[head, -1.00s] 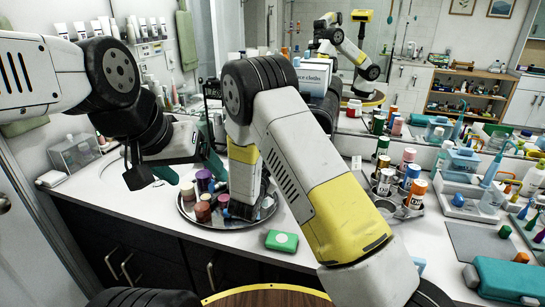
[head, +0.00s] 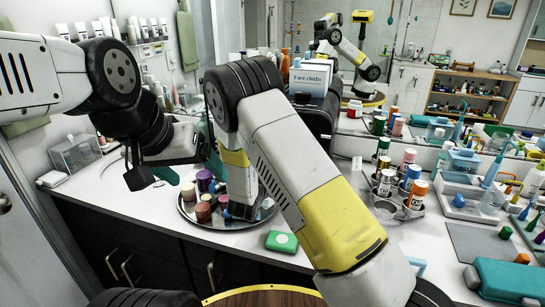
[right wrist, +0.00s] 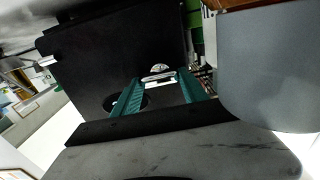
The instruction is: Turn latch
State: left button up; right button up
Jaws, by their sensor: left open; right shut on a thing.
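In the right wrist view, my right gripper (right wrist: 160,84) reaches its two teal fingers toward a dark panel (right wrist: 85,65). It is shut on a small silvery-white piece (right wrist: 158,70), which looks like the latch. Its exact shape and angle are partly hidden by the fingers. In the head view my right arm's elbow and forearm cover the right gripper and the latch. My left gripper (head: 190,172) is open and empty, above the counter beside the round tray (head: 187,212), its teal fingers apart.
The tray holds several jars and bottles. A black box (head: 318,120) with a face-cloths holder (head: 311,78) on it stands behind my right arm. A green soap box (head: 282,241) lies at the counter's front. Cans (head: 384,182) and bottles crowd the right side.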

dwell(0.3)
jog(key=o, duration=1.4)
